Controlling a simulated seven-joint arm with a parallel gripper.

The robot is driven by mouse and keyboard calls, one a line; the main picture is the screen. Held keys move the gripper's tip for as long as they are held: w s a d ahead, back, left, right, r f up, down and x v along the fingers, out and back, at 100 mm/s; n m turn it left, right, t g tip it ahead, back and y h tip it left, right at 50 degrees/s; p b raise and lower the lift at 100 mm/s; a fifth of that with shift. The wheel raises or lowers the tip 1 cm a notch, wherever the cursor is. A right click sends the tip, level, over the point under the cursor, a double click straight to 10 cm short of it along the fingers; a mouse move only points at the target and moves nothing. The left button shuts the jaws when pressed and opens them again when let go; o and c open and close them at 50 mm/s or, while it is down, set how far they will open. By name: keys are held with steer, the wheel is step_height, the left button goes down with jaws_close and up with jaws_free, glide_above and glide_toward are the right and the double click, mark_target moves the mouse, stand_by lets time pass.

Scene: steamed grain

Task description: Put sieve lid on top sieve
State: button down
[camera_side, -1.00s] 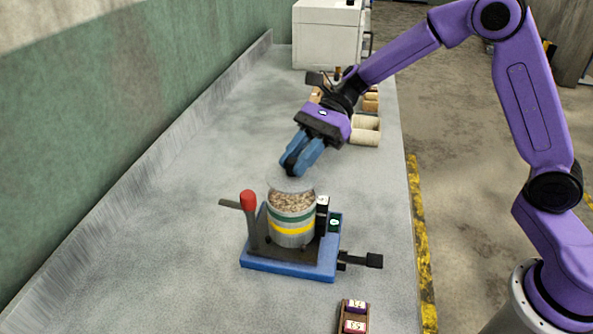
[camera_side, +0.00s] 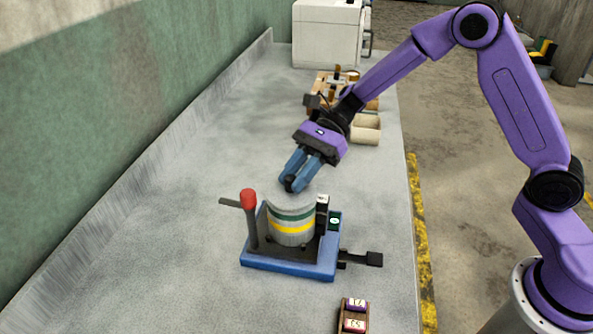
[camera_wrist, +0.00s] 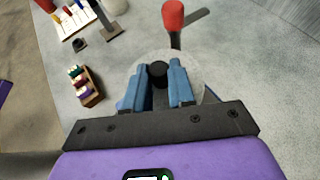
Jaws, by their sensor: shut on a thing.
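The sieve lid (camera_side: 291,205) is a thin grey disc with a black knob. In the side view it lies over the mouth of the top sieve and hides the grain; I cannot tell whether it sits fully flush. The sieve stack (camera_side: 291,226) is a grey cylinder with a green and a yellow band, upright on a blue-based shaker. My gripper (camera_side: 290,185) is tilted above the stack and shut on the lid's knob. In the wrist view the lid (camera_wrist: 196,88) shows around the blue fingers, with the knob (camera_wrist: 158,70) between their tips. The sieves are hidden there beneath the lid.
A red-topped lever (camera_side: 248,199) stands close left of the stack, and a black post (camera_side: 322,207) close right. A black handle (camera_side: 374,260) juts out right. A small rack (camera_side: 353,317) stands in front. The counter's left is clear.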

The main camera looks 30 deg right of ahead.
steer(key=shift+f, duration=0.1)
steer(key=c, duration=1)
jaws_free()
steer(key=shift+o, duration=0.2)
steer(key=shift+r, duration=0.35)
steer(key=v, duration=1.2)
steer(key=shift+r, duration=0.25)
